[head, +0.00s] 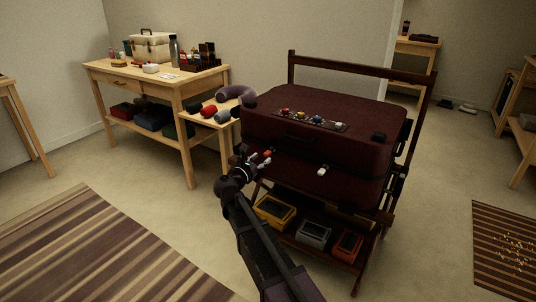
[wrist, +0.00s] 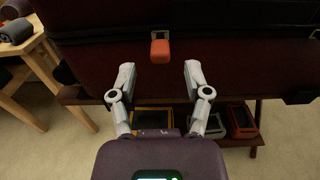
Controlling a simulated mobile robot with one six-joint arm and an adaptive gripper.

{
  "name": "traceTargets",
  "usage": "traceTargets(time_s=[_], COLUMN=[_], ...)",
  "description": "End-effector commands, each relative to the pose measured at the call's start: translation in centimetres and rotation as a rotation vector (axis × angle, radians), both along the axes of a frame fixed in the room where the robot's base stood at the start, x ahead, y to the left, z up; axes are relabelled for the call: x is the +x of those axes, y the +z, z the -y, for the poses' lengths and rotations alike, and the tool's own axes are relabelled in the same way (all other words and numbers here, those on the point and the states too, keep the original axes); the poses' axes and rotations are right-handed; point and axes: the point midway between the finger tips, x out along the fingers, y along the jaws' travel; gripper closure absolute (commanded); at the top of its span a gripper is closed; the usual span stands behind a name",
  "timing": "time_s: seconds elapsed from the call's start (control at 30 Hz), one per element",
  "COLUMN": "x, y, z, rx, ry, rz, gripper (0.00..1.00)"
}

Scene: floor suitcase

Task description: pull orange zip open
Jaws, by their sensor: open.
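The dark maroon suitcase (head: 340,112) lies flat on a dark wooden rack. In the wrist view the orange zip pull (wrist: 160,50) hangs on the suitcase's front side, below a dark zip band. The orange pull also shows small in the head view (head: 267,153). My gripper (wrist: 159,76) is open and empty. Its two pale fingers point at the suitcase, one on each side of the pull's line, with the pull a little beyond the tips. In the head view my gripper (head: 260,160) is at the suitcase's front left. A white zip pull (head: 322,171) sits further right.
The rack's lower shelf holds a yellow box (head: 273,211), a grey box (head: 313,235) and an orange box (head: 347,245). A wooden side table (head: 222,124) with rolled items stands close on the left. Several coloured knobs sit on a panel (head: 333,126) on the lid.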

Motion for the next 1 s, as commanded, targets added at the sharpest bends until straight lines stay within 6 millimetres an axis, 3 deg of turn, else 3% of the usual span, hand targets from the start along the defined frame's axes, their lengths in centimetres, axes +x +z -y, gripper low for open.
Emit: traceTargets(time_s=[0.3, 0.8, 1.0], x=[3.5, 4.2, 4.1], y=[0.0, 0.0, 0.0], z=[1.9, 2.4, 2.4], rx=[0.000, 0.000, 0.000], ry=[-0.001, 0.000, 0.000], rz=[0.000, 0.000, 0.000], gripper=[0.37, 0.37, 0.97])
